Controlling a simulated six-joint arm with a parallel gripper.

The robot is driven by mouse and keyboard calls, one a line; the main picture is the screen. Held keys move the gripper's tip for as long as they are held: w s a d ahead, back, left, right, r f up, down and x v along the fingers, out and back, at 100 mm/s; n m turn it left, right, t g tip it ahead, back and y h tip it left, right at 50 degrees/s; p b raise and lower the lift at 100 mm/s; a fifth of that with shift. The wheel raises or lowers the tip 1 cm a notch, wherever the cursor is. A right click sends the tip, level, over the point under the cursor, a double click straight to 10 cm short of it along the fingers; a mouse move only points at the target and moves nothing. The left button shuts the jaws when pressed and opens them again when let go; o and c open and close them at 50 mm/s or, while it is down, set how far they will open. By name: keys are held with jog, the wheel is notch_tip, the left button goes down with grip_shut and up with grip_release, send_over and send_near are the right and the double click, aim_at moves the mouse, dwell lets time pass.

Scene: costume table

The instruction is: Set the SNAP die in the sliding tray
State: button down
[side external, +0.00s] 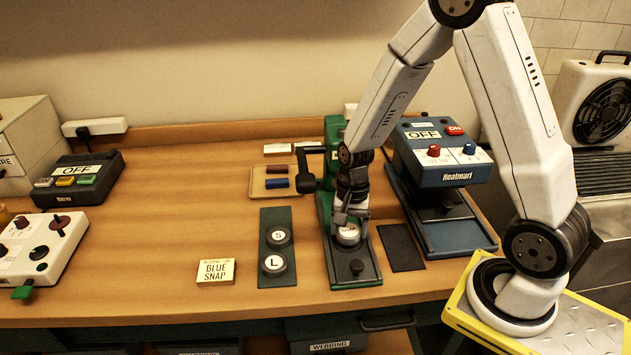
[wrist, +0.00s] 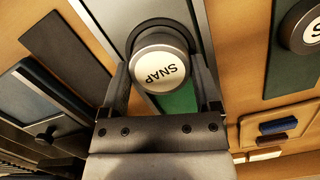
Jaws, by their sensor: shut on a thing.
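The SNAP die (wrist: 160,72), a round piece with a white labelled face and a dark rim, is between the fingers of my gripper (wrist: 160,85) in the wrist view. In the side view, my gripper (side external: 349,220) points down and is shut on the die (side external: 348,236), over the base of the green press (side external: 331,190). The grey sliding tray (side external: 348,257) with a black knob lies under and in front of the die. It also shows in the wrist view (wrist: 137,10). I cannot tell whether the die touches the tray.
A dark mat (side external: 274,216) left of the press holds the S and L dies. A BLUE SNAP card (side external: 215,272) lies farther left. A small wooden tray (side external: 258,181) holds red and blue pieces. The blue Heatmark machine (side external: 442,160) stands close right, beside a bare dark mat (side external: 401,247).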

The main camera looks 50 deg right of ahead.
aim_at(350, 229)
jog(key=shift+f, duration=0.6)
dwell(0.5)
jog(key=shift+c, duration=0.3)
grip_release()
notch_tip(350, 229, up, 11)
jog(key=d, duration=0.1)
jog(key=shift+w+d, duration=0.2)
jog(key=shift+w, duration=0.2)
dwell(1.0)
jog(key=shift+f, duration=0.1)
jog(key=s+a+n+t+h, duration=0.1)
jog(key=s+a+n+t, duration=0.2)
jog(key=n, duration=0.9)
jog(key=s+a, duration=0.2)
jog(key=shift+s+a+f, duration=0.25)
jog(key=shift+a+f, duration=0.1)
jog(key=shift+a, duration=0.05)
